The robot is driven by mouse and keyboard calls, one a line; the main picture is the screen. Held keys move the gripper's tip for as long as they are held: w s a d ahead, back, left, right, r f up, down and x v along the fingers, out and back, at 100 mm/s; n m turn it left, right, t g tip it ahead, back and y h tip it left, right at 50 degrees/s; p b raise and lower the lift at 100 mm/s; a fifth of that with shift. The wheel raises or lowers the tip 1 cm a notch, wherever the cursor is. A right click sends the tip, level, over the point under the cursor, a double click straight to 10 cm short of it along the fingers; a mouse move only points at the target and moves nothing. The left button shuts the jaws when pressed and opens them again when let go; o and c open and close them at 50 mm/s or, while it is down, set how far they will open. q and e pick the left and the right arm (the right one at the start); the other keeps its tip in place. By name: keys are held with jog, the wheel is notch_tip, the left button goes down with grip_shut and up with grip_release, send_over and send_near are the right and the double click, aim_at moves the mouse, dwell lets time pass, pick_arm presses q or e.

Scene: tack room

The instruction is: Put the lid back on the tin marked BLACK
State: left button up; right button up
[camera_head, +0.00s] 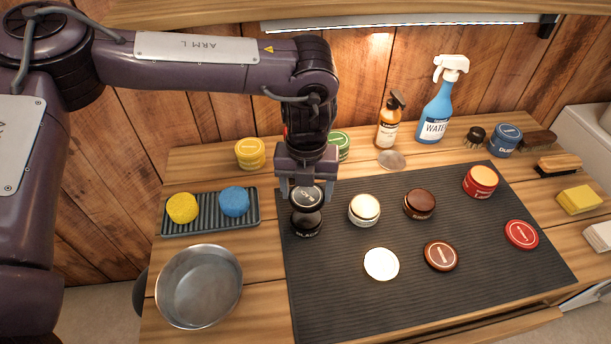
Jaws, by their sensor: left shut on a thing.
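The tin marked BLACK (307,228) stands upright on the dark ribbed mat near its left side, with its dark top uncovered. My left gripper (304,191) points down over this tin and is shut on a black lid (307,198) with a pale label on top. The lid is just above the tin, close over its far part in the picture. Whether the lid touches the tin is hard to tell from this angle. My right gripper is not in view.
On the mat (350,310) stand open cream (364,210), brown (419,204) and red (481,182) tins, with white (381,264), brown (440,255) and red (521,235) lids nearby. A sponge tray (210,227) and metal bowl (199,287) are left. Bottles (436,115) stand behind.

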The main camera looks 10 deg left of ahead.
aim_at(306, 216)
pick_arm(q)
jog(key=shift+f, duration=0.2)
jog(key=shift+f+b, duration=0.15)
jog(key=shift+b, duration=0.15)
jog(key=shift+f+b, duration=0.8)
jog(key=shift+f, duration=0.2)
jog(key=shift+f+b, duration=1.55)
jog(key=shift+f, duration=0.25)
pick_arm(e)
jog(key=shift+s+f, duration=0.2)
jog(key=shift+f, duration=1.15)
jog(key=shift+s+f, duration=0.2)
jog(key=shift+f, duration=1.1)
pick_arm(q)
jog(key=o, duration=1)
